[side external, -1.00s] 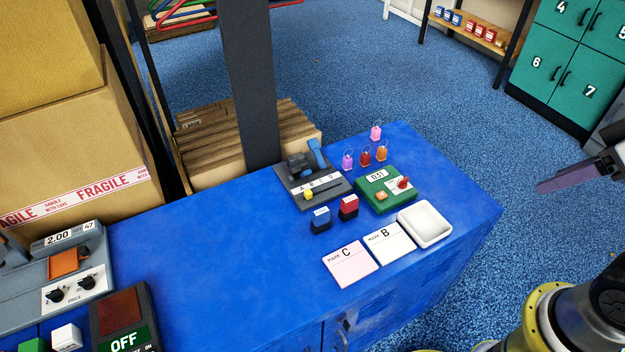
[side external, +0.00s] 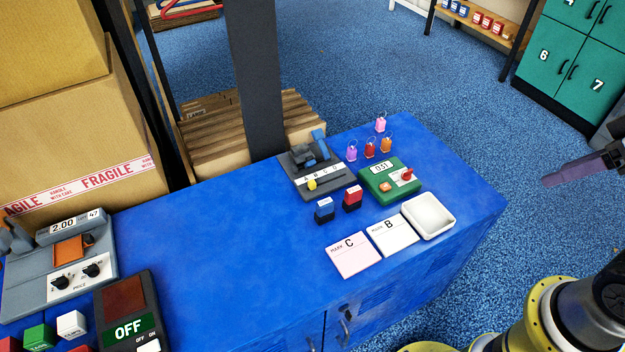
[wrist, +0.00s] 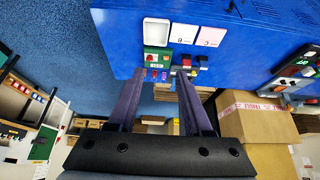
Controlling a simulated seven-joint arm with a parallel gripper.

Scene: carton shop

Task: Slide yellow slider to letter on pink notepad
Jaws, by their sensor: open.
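The yellow slider (side external: 312,184) sits at the left end of a grey device (side external: 330,182), below the first letter of its white lettered strip (side external: 327,174). The strip's letters are small; they look like A to D. The pink notepad (side external: 354,261) lies flat near the bench's front edge and shows a large C. It also shows in the wrist view (wrist: 211,37). My gripper (wrist: 160,80) is open and empty, its two purple fingers apart. In the side view its fingers (side external: 548,180) are at the far right, off the bench and away from the slider.
A white notepad (side external: 393,234) marked B and a white tray (side external: 446,230) lie right of the pink notepad. A green box (side external: 377,186) with a red knob stands beside the grey device. Blue (side external: 324,212) and red (side external: 352,201) stamps stand in front. The bench's left middle is clear.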

